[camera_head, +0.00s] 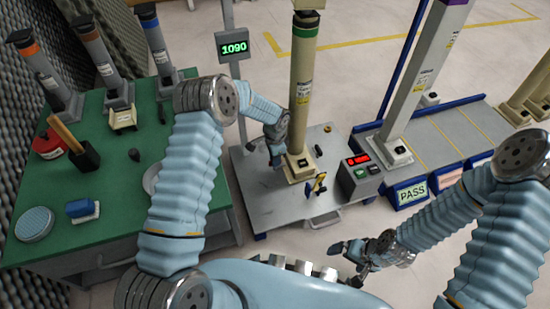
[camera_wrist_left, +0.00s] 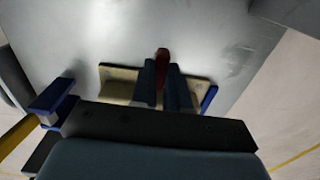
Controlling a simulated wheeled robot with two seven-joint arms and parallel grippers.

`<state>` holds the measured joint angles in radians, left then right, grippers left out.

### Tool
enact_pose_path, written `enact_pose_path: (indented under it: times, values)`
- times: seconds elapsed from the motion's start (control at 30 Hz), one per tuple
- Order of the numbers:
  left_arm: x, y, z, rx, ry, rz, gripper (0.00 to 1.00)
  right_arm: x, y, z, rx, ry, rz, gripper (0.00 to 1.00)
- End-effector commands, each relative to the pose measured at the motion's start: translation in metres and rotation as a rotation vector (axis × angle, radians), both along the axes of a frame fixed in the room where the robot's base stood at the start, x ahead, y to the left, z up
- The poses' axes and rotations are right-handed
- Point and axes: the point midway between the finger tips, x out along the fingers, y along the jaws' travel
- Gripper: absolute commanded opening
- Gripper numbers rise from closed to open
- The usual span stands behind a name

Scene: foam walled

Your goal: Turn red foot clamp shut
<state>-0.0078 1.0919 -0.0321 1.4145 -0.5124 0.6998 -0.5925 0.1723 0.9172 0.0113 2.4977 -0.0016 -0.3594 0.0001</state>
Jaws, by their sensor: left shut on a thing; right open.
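The red foot clamp (camera_wrist_left: 162,55) shows in the left wrist view as a small red lever between the two dark blue fingers of my left gripper (camera_wrist_left: 163,85). The gripper is shut on it, and the fingers hide most of it. A beige foot (camera_wrist_left: 118,78) lies behind the fingers. In the head view, my left gripper (camera_head: 275,155) is low beside the base of the tan, green-banded column (camera_head: 302,85), which stands upright on a grey plate (camera_head: 265,205). The red clamp cannot be made out there. My right gripper (camera_head: 350,254) is open and empty, in front of the plate.
A yellow-and-black piece (camera_head: 317,184) stands near the plate's front. A green table (camera_head: 110,190) with tools and columns is at left.

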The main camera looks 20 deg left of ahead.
Motion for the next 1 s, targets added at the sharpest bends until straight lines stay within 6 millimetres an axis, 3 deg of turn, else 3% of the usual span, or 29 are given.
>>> enact_pose_path:
  times: [0.03,0.2,0.57,1.0]
  values:
    - [0.000,0.000,0.000,0.000,-0.001,-0.003,0.16,0.000,0.000,0.000,0.000,0.000,0.000,1.00]
    - [0.000,0.000,0.000,0.001,-0.001,-0.002,0.40,0.000,0.000,0.000,0.000,0.000,0.000,1.00]
    - [0.001,0.000,0.008,0.000,-0.002,0.000,0.40,0.000,0.000,0.003,0.000,0.000,0.000,1.00]
    - [0.001,0.000,0.107,0.000,-0.004,-0.001,0.40,-0.001,0.000,0.027,0.002,0.005,0.003,1.00]
